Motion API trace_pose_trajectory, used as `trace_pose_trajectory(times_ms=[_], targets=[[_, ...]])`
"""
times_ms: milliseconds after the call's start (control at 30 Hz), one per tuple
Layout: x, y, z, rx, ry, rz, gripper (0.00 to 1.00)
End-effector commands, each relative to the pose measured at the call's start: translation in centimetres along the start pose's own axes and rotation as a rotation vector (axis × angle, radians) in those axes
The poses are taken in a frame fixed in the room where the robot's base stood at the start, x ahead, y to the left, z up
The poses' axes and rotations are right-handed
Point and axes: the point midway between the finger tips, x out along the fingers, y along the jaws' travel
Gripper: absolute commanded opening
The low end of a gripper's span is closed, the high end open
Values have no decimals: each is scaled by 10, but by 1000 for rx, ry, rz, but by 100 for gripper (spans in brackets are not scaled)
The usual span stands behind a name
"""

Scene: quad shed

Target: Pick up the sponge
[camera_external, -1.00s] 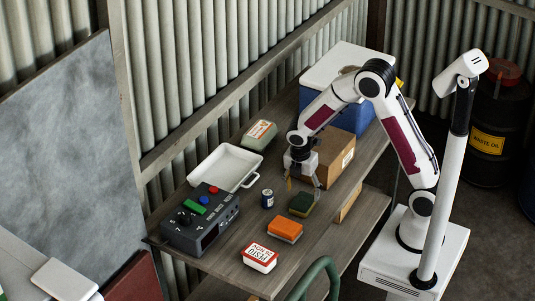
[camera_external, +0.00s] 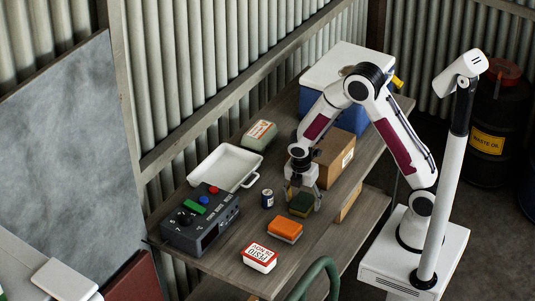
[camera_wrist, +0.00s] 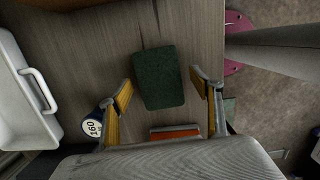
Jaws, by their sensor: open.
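The sponge (camera_external: 301,205) has a dark green top and a yellowish lower side. It lies flat on the wooden bench, and in the wrist view its green face (camera_wrist: 158,78) sits upright in the picture. My gripper (camera_external: 303,205) is low over the sponge with its fingers apart. In the wrist view my gripper (camera_wrist: 163,92) is open, one yellow-padded finger on each side of the sponge, with visible gaps. I cannot tell the exact fingertip height over the bench. A second, orange block with a dark underside (camera_external: 285,230) lies nearer the front; its edge (camera_wrist: 175,133) shows in the wrist view.
A small blue can (camera_external: 267,198) stands left of my gripper. A white tray (camera_external: 257,178), a control box (camera_external: 170,238) and a red-and-white tub (camera_external: 260,258) are on the bench. A cardboard box (camera_external: 345,160) stands close behind. The bench's right edge is near.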

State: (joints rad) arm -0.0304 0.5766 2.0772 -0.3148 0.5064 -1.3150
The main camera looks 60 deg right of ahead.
Motion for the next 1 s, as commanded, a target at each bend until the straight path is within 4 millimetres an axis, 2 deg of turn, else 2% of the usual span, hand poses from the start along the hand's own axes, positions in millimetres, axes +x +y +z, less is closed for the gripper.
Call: trace_pose_trajectory(times_ms=[200,667,800,1000], targets=[[8,0,0,0,1,0,65],[8,0,0,0,1,0,65],[8,0,0,0,1,0,38],[8,0,0,0,1,0,37]])
